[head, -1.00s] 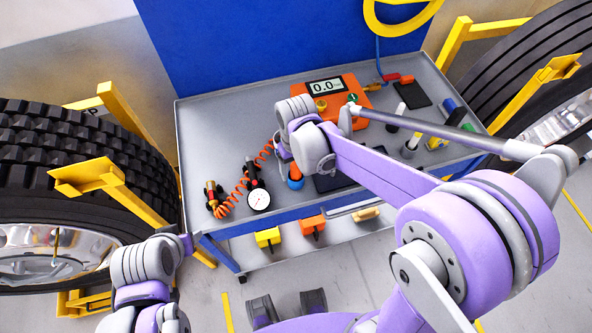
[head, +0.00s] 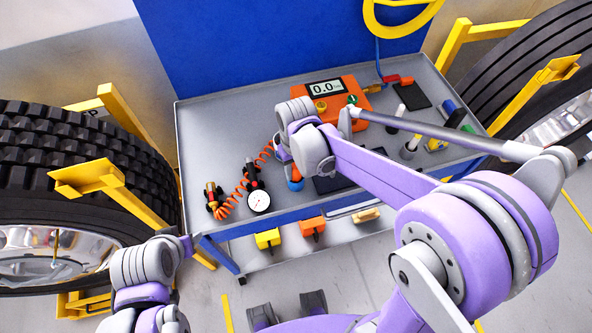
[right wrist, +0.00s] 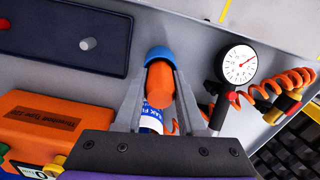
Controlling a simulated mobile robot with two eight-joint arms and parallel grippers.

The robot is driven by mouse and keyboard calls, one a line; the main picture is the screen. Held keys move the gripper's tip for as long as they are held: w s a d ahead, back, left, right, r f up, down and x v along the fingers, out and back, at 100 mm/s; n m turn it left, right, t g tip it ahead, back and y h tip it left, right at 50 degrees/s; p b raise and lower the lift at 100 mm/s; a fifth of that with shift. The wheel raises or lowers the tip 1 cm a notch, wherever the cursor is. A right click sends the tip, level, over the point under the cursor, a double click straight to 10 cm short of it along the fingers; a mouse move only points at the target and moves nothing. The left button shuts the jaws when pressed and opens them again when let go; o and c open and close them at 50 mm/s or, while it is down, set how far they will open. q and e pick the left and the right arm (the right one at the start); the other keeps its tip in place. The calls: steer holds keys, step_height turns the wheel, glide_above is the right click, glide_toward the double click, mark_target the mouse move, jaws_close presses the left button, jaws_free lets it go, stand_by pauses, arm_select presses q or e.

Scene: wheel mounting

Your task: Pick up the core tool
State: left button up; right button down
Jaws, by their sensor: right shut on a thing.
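The core tool (right wrist: 159,85) is an orange piece with a blue rounded end, between the fingertips of my right gripper in the right wrist view. It also shows in the head view as a blue and orange spot (head: 296,184) below my right wrist, over the front of the cart top. My right gripper (right wrist: 160,82) is shut on it, one finger on each side. I cannot tell whether the tool touches the cart top. A white and blue labelled thing (right wrist: 150,120) shows partly between the fingers.
A dial gauge (head: 259,201) with an orange coiled hose (head: 235,195) lies left of the gripper. A dark tray (right wrist: 65,35) is on the other side. An orange device (head: 300,92) with a display stands behind. Tires (head: 70,150) on yellow stands flank the cart.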

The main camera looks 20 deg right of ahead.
step_height(320, 180, up, 10)
steer(key=shift+p, duration=0.35)
steer(key=c, duration=1.2)
jaws_free()
jaws_close()
